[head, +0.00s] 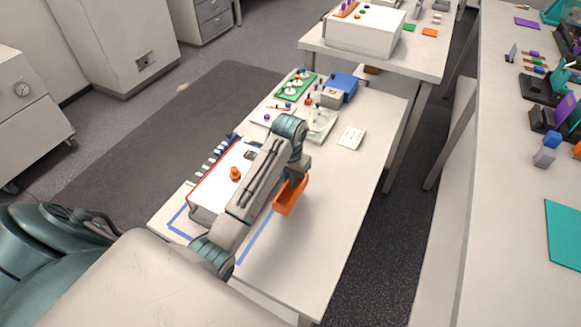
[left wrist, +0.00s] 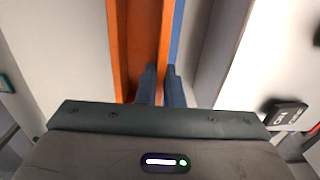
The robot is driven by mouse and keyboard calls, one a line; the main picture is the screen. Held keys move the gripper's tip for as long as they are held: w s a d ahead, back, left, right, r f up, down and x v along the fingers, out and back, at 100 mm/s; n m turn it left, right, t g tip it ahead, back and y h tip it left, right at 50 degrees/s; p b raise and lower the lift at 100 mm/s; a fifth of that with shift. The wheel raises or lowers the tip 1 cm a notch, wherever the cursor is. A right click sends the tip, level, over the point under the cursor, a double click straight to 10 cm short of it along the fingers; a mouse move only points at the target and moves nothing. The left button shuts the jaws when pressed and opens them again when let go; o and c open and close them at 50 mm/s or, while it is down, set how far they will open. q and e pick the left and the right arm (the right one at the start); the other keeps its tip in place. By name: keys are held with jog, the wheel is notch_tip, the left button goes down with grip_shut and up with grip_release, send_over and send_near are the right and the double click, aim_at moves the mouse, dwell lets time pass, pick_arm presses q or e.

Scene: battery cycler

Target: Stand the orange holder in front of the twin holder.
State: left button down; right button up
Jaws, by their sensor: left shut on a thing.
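The orange holder (head: 289,197) is an open, trough-like piece that hangs tilted from my left gripper (head: 299,172) in the head view. It looks held above the white table, to the right of the forearm. In the left wrist view the two dark fingers of the left gripper (left wrist: 161,75) are shut on a thin wall of the orange holder (left wrist: 122,45). My arm hides part of the table and part of the white device beside it. I cannot pick out the twin holder for certain. My right gripper is not in view.
A white device (head: 217,185) with an orange knob (head: 235,174) stands left of my arm. Blue tape (head: 256,236) marks the near table. A green tray (head: 297,84), a blue box (head: 341,86) and a white card (head: 352,137) lie farther back. The table's right side is clear.

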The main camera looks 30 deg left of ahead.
aim_at(289, 196)
pick_arm(q)
jog(key=s+d, duration=0.2)
jog(key=s, duration=0.1)
jog(key=s+d+p, duration=0.1)
jog(key=s, duration=0.1)
jog(key=shift+s+r, duration=0.15)
jog(key=shift+r, duration=0.25)
jog(key=shift+s+d, duration=0.15)
jog(key=shift+s, duration=0.2)
